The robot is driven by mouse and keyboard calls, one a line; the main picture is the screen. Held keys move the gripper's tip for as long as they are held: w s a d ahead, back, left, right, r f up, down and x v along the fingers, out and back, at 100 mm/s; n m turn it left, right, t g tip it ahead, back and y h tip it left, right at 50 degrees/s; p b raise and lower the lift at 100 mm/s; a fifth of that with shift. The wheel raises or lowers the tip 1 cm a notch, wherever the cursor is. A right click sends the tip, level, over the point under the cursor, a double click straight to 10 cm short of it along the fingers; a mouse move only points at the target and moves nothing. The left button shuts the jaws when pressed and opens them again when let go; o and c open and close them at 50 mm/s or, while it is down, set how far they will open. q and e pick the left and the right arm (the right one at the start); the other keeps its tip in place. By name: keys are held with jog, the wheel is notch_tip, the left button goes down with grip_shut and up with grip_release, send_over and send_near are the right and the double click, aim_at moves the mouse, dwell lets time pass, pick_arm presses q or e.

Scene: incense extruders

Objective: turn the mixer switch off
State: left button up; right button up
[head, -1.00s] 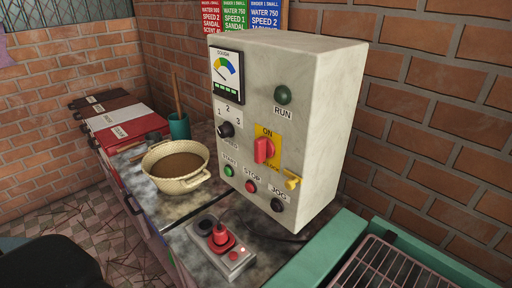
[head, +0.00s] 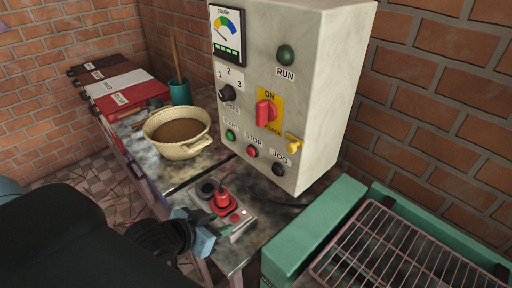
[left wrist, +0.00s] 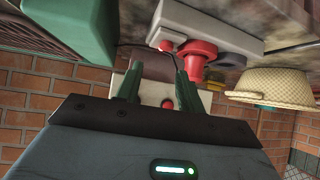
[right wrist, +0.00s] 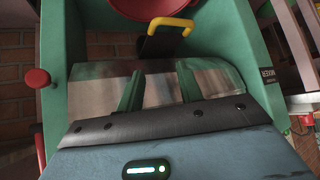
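The mixer switch (head: 266,112) is a red rotary knob on a yellow plate marked ON at its top, on the front of the pale control box (head: 335,70). The knob stands about upright, toward ON. A yellow padlock-like piece (head: 293,143) hangs at the plate's lower right. My left gripper (head: 226,231) is low in front of the box, near the counter edge, apart from the switch. In the left wrist view its fingers (left wrist: 158,90) are spread and empty, with a red part of the box beyond. My right gripper (right wrist: 158,88) is open and empty, away from the box.
A woven bowl (head: 178,132) and a teal cup (head: 180,92) stand further left. A green-framed rack (head: 385,250) is at the right.

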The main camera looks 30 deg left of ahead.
pick_arm(q)
jog(key=w+r+t+h, duration=0.2)
jog(key=w+r+t, duration=0.2)
jog(key=w+r, duration=0.5)
jog(key=m+t+h, duration=0.2)
jog(key=t, duration=0.1)
send_near(258, 110)
jog(key=w, duration=0.2)
jog(key=shift+d+p+x, duration=0.2)
jog(key=shift+p+x, duration=0.15)
jog(key=shift+x, duration=3.45)
grip_shut()
